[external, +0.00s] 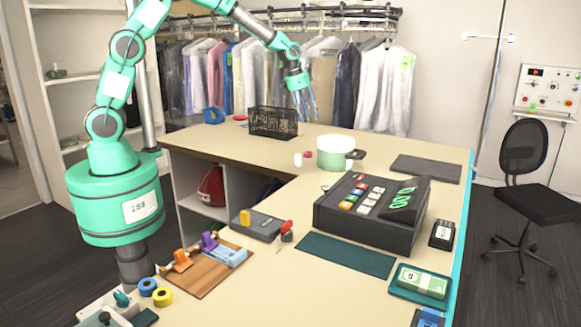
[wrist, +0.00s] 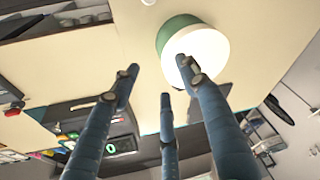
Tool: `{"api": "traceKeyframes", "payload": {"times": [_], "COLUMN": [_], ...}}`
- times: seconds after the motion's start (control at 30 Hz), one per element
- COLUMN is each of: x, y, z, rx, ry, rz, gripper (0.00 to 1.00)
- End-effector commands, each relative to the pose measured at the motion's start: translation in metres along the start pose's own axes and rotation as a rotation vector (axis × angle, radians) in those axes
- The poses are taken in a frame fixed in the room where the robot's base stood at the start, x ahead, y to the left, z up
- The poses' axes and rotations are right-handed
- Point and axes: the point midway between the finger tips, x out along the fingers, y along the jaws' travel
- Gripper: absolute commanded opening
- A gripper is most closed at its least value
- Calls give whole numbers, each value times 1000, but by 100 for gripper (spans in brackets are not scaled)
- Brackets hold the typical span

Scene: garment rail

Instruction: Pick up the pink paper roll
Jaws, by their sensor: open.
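A small pinkish-red item (external: 308,154), possibly the pink paper roll, lies on the counter just left of the pot; it is too small to make out clearly. A paler, whitish-pink roll-like piece (external: 298,160) stands beside it. Another small pink-red item (external: 240,117) lies farther back, left of the black basket. My gripper (external: 304,108) hangs above the counter, higher than these items, fingers pointing down. In the wrist view its blue fingers (wrist: 160,82) are spread and empty. A pale piece (wrist: 148,2) is cut off at that view's top edge; I cannot tell which item it is.
A green pot (external: 335,153) with a white top stands right of the small items and also shows in the wrist view (wrist: 198,52). A black wire basket (external: 272,122) is behind. A dark cash register (external: 372,210) is in front. Counter between is clear.

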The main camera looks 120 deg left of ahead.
Motion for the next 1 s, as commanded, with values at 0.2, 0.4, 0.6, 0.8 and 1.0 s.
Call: {"api": "traceKeyframes", "payload": {"times": [0.2,0.4,0.6,0.8,1.0], "x": [53,86,99,100,101], "y": [-93,-152,-174,-175,-174], "z": [11,25,32,33,33], "rx": [-72,-113,-129,-129,-129], "ry": [-20,-29,-32,-32,-32], "rz": [-16,-26,-30,-30,-29], "gripper": [45,45,45,45,45]}}
